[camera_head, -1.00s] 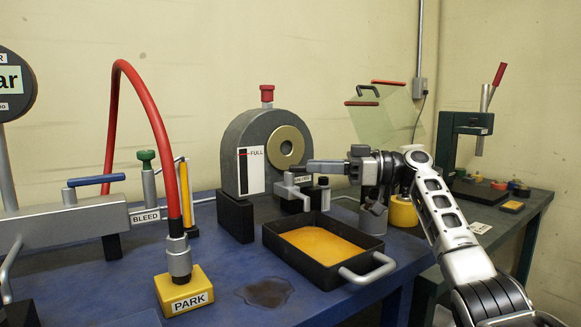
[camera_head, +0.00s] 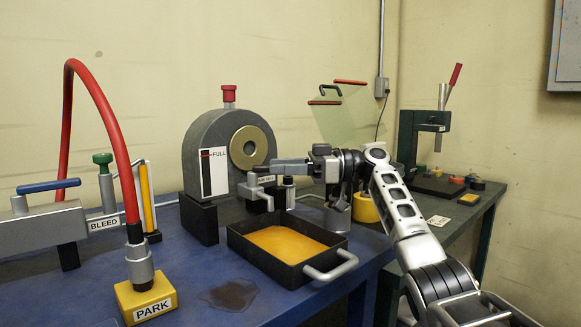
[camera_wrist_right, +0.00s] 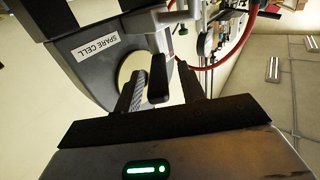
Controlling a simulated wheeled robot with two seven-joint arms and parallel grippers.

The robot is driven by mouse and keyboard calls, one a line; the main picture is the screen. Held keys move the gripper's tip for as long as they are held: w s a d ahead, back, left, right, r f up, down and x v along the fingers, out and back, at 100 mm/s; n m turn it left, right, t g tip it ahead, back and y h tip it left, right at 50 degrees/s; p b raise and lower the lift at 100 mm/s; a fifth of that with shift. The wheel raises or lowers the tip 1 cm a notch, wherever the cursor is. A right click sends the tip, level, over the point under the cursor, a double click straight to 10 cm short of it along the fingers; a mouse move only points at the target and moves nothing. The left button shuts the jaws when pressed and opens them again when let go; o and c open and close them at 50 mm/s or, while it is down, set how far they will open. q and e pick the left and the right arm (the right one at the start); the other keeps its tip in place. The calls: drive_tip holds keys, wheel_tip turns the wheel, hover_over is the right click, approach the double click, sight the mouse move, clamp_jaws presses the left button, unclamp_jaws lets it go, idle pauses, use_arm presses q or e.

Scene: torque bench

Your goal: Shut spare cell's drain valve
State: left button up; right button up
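The spare cell (camera_head: 193,150) is a grey round-topped housing with a brass ring and a FULL gauge; its SPARE CELL label shows in the right wrist view (camera_wrist_right: 90,47). Its drain valve (camera_head: 254,188) sits low at the front right, above the tray. My right gripper (camera_head: 280,166) is at the valve, coming in from the right. In the right wrist view, the gripper's fingers (camera_wrist_right: 160,70) are apart, with a dark lever-like bar (camera_wrist_right: 158,85) between them and a gap toward the right finger. The gripper hides part of the valve in the head view. My left gripper is not in view.
A black tray (camera_head: 270,273) of amber fluid stands below the valve. A dark spill (camera_head: 230,294) lies beside it. A red hose (camera_head: 112,118) runs to a yellow PARK block (camera_head: 146,299) at left. A yellow roll (camera_head: 366,208) stands behind my right arm.

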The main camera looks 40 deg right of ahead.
drive_tip(key=v, duration=1.1)
drive_tip(key=shift+d+r, duration=0.1)
drive_tip(key=shift+d, duration=0.05)
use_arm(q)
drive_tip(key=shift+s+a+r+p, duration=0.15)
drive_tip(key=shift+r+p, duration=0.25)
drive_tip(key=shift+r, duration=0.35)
use_arm(e)
drive_tip(key=v, duration=0.4)
drive_tip(key=shift+s+d, duration=0.2)
drive_tip(key=shift+d, duration=0.05)
drive_tip(key=shift+c, duration=0.3)
